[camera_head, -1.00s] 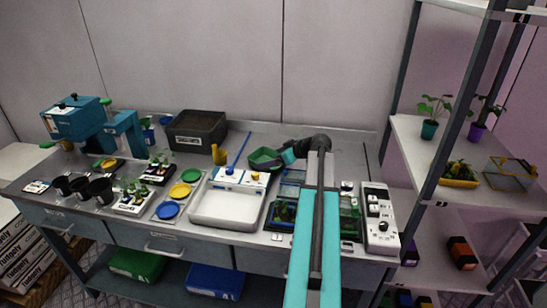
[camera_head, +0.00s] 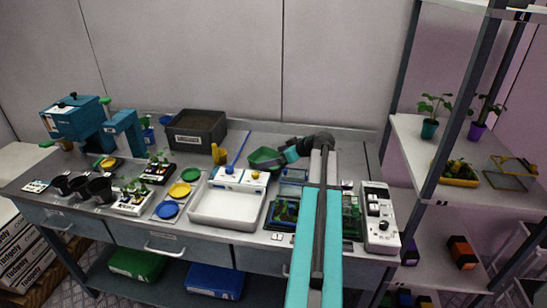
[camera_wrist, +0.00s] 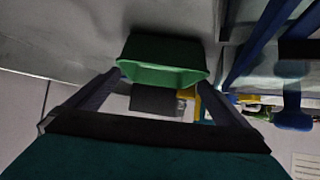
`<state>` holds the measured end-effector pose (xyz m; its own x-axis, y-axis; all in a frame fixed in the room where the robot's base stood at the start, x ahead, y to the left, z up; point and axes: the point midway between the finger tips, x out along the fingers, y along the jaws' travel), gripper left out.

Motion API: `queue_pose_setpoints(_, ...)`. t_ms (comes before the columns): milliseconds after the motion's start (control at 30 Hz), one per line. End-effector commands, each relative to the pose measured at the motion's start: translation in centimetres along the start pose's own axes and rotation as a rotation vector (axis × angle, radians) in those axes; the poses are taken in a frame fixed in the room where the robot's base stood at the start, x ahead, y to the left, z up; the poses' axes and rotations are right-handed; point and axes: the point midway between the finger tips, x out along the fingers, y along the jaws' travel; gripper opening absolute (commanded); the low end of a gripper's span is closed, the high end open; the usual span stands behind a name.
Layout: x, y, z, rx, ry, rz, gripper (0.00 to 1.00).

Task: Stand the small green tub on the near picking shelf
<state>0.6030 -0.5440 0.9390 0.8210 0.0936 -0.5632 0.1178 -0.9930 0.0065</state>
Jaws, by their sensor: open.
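The small green tub (camera_head: 263,158) is at the back of the bench, right of the blue stick, and looks tilted in the head view. My gripper (camera_head: 286,155) is at its right side. In the wrist view the tub (camera_wrist: 163,66) lies at the far end of my open gripper (camera_wrist: 160,84), with a finger on either side. I cannot tell whether the fingers touch it, or whether it rests on something. The rack at the right has a shelf (camera_head: 410,150) with potted plants; I cannot tell if this is the near picking shelf.
A white tray (camera_head: 194,212) stands at the front of the bench. A dark soil bin (camera_head: 197,138) is at the back, with a yellow cup (camera_head: 219,154) nearby. A grey control box (camera_head: 380,232) stands at the bench's right end. The rack's upright post (camera_head: 462,105) is in front of its shelves.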

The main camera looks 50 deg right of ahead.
Motion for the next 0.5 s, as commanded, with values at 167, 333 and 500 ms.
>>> queue_pose_setpoints(167, -2.7, -0.1, 0.2, -0.001, 0.000, 0.002, 1.00)
queue_pose_setpoints(333, -5.5, -0.1, 0.2, -0.001, 0.000, 0.002, 1.00)
queue_pose_setpoints(500, -8.1, -0.1, 0.2, -0.001, 0.000, 0.002, 1.00)
